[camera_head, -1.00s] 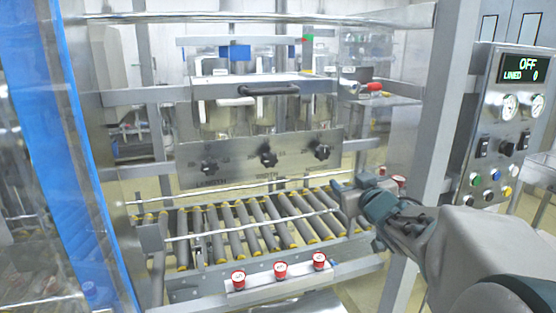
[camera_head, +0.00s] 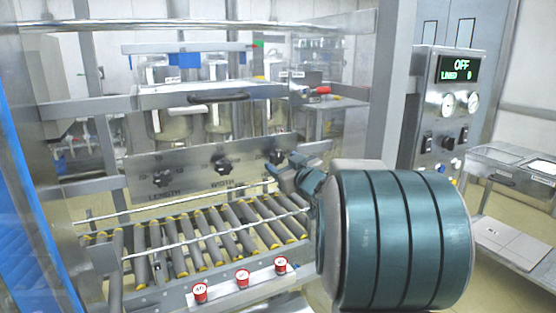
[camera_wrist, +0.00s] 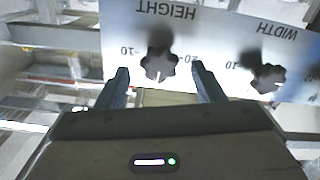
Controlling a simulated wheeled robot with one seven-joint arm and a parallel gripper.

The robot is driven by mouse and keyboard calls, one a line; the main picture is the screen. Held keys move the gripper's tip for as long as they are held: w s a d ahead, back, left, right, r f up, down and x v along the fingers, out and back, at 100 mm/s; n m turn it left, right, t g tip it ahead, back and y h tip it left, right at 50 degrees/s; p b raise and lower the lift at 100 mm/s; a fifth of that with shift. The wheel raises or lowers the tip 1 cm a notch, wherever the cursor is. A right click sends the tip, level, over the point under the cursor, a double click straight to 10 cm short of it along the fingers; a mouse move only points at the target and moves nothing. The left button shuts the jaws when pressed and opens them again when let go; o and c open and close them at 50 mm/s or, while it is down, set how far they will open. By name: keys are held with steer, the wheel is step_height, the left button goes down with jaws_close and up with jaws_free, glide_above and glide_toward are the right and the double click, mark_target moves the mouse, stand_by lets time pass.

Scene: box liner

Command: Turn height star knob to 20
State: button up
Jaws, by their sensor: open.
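The height star knob (camera_wrist: 159,66) is black and lobed, on a pale panel under the upside-down word HEIGHT in the wrist view. Marks 10 and 20 flank it there; a small light mark shows on its lower part. My gripper (camera_wrist: 160,72) is open, one finger on each side of the knob; I cannot tell whether either touches it. In the head view the height knob (camera_head: 277,157) is the rightmost of three, and my gripper (camera_head: 284,170) is just below and right of it, partly hidden by my arm.
The width knob (camera_head: 222,165) and length knob (camera_head: 162,178) sit left on the same panel (camera_head: 192,168). Below is a roller conveyor (camera_head: 200,240) with rails and red buttons (camera_head: 243,278). A control box (camera_head: 446,110) reading OFF stands right.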

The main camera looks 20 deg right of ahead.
mark_target(276, 156)
steer(key=shift+w, duration=1.35)
steer(key=c, duration=1)
steer(key=shift+o, duration=0.2)
